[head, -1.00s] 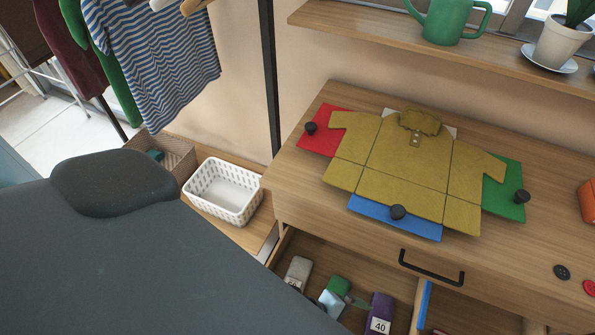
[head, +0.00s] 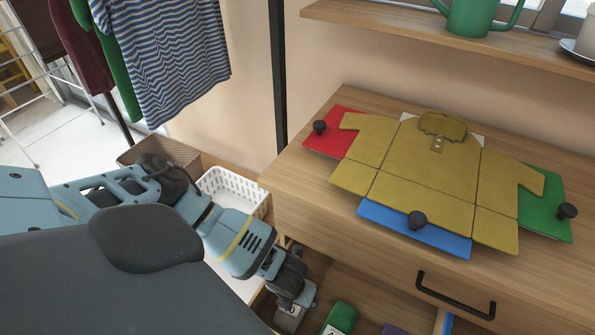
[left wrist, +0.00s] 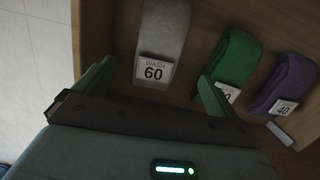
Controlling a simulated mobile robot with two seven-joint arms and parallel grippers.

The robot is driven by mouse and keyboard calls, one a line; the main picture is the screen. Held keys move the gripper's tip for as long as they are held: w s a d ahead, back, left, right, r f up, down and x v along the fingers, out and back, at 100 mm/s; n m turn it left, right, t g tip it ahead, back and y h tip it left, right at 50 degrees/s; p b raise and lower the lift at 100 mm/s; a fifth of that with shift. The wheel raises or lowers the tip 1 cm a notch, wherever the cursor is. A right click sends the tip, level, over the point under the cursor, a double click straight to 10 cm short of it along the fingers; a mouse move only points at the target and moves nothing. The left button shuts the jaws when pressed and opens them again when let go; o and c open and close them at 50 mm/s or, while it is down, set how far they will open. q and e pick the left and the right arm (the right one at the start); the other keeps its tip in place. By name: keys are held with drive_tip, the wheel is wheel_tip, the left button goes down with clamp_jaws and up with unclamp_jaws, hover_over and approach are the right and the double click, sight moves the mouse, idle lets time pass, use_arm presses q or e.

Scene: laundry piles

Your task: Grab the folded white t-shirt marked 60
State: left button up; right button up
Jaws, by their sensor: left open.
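The folded shirt tagged "WASH 60" (left wrist: 165,28) looks grey-white in the left wrist view and lies in the open drawer. In the head view, only a small part of it (head: 289,319) shows below my left gripper (head: 296,296), which hides the rest. In the left wrist view, my left gripper (left wrist: 152,88) is open and empty. Its two fingers stand apart on either side of the shirt's near, tagged end. I cannot tell how far above the shirt they are. My right gripper is not in view.
A green folded item (left wrist: 233,66) and a purple one tagged 40 (left wrist: 287,84) lie to the right in the same drawer. A white basket (head: 240,187) stands beside the dresser. A yellow shirt (head: 430,185) lies on the folding board above the drawer.

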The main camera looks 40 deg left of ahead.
use_arm(q)
drive_tip(key=shift+w+a+f+b, duration=0.15)
drive_tip(key=shift+f+b, duration=0.3)
drive_tip(key=shift+f, duration=0.85)
drive_tip(key=f, duration=0.1)
drive_tip(key=f+b, duration=0.2)
drive_tip(key=f, duration=0.1)
drive_tip(key=shift+w+a, duration=0.35)
drive_tip(key=shift+w, duration=0.05)
drive_tip(key=shift+w+f, duration=0.15)
drive_tip(key=shift+f, duration=0.4)
drive_tip(key=shift+c, duration=0.2)
drive_tip(key=c, duration=1.1)
drive_tip(key=shift+r, duration=0.1)
